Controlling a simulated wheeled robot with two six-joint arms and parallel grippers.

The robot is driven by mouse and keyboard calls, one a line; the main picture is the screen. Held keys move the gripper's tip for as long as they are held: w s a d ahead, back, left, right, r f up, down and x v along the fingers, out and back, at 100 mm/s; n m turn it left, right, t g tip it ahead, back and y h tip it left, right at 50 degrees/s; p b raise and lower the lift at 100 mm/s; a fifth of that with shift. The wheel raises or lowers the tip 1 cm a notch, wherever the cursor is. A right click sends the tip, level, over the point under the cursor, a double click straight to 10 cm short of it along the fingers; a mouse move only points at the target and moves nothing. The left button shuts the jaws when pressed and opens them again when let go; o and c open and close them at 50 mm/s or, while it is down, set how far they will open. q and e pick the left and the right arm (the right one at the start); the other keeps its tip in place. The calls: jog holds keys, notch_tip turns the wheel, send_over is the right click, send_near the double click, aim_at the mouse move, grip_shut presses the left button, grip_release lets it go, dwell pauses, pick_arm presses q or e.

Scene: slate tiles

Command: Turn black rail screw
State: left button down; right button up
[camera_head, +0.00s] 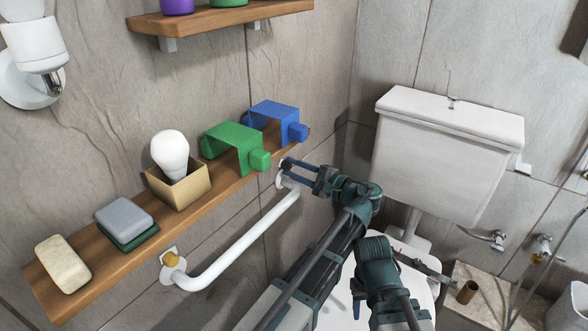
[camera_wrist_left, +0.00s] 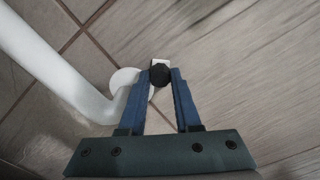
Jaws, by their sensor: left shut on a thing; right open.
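The white rail (camera_head: 240,240) is fixed to the tiled wall under the wooden shelf. Its near mount carries a gold-coloured screw (camera_head: 171,259). The black rail screw (camera_wrist_left: 160,74) is a dark round knob at the rail's far mount (camera_wrist_left: 124,80). My left gripper (camera_head: 287,166) reaches that far mount, and its blue fingers (camera_wrist_left: 161,80) are closed on both sides of the black screw in the left wrist view. In the head view the fingers largely hide the screw. My right gripper (camera_head: 428,268) is open, low over the toilet area and away from the rail.
The wooden shelf (camera_head: 100,268) above the rail holds a soap bar (camera_head: 63,264), a grey sponge-like block (camera_head: 124,215), a bulb (camera_head: 170,154) in a box (camera_head: 180,190), and green (camera_head: 233,144) and blue (camera_head: 272,118) holders. A toilet tank (camera_head: 445,150) stands right. A brown tube (camera_head: 467,291) stands lower right.

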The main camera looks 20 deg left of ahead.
pick_arm(q)
jog(key=n, duration=0.4)
jog(key=shift+n, duration=0.3)
dwell(0.4)
jog(key=c, duration=0.6)
grip_release()
